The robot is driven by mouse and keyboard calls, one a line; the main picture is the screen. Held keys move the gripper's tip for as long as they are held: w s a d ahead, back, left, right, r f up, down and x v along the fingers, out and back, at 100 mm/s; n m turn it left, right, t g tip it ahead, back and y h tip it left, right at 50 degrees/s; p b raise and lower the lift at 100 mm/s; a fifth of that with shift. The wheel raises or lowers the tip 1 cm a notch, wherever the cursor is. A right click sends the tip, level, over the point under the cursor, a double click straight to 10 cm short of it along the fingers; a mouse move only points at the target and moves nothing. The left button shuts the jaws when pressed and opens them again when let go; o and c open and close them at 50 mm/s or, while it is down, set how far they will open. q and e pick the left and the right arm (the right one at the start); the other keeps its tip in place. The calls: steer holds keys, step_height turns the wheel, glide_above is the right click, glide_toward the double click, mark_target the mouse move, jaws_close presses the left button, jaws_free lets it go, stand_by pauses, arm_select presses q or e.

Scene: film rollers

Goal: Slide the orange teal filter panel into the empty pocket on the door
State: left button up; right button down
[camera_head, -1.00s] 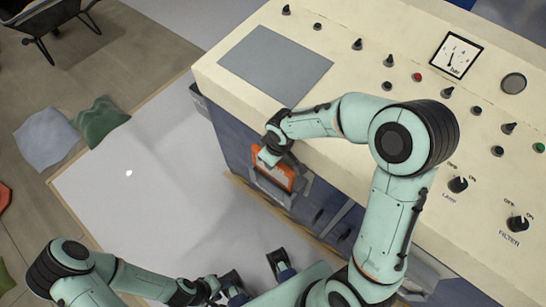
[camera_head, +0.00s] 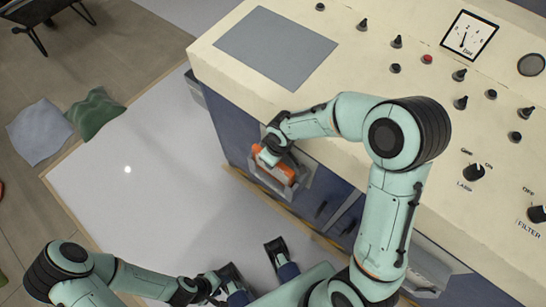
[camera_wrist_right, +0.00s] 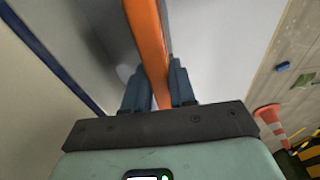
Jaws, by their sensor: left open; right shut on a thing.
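The orange filter panel (camera_head: 282,170) is at the blue door on the front of the cream machine, partly covered by my right gripper. My right gripper (camera_head: 273,152) is shut on it. In the right wrist view, the panel (camera_wrist_right: 148,45) stands edge-on between the two blue-grey fingers, close beside a grey surface. A grey metal frame (camera_head: 303,183) on the door surrounds the panel's visible part. I cannot tell how deep the panel sits in the pocket. My left gripper (camera_head: 257,270) is open and empty low in the head view, away from the door.
The cream machine top (camera_head: 375,100) carries knobs, a gauge (camera_head: 468,37) and a grey plate (camera_head: 276,48). Cushions (camera_head: 94,112) lie on the floor at left. An orange cone (camera_wrist_right: 268,118) is at right in the wrist view. The pale floor (camera_head: 130,190) is clear.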

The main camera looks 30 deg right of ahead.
steer(key=shift+f, duration=0.4)
steer(key=shift+f+b, duration=0.75)
steer(key=shift+b, duration=0.05)
steer(key=c, duration=0.8)
jaws_free()
steer(key=shift+c, duration=0.2)
step_height(320, 180, up, 13)
steer(key=s+p, duration=0.2)
steer(key=shift+d+r+p, duration=0.15)
steer(key=shift+d+p, duration=0.25)
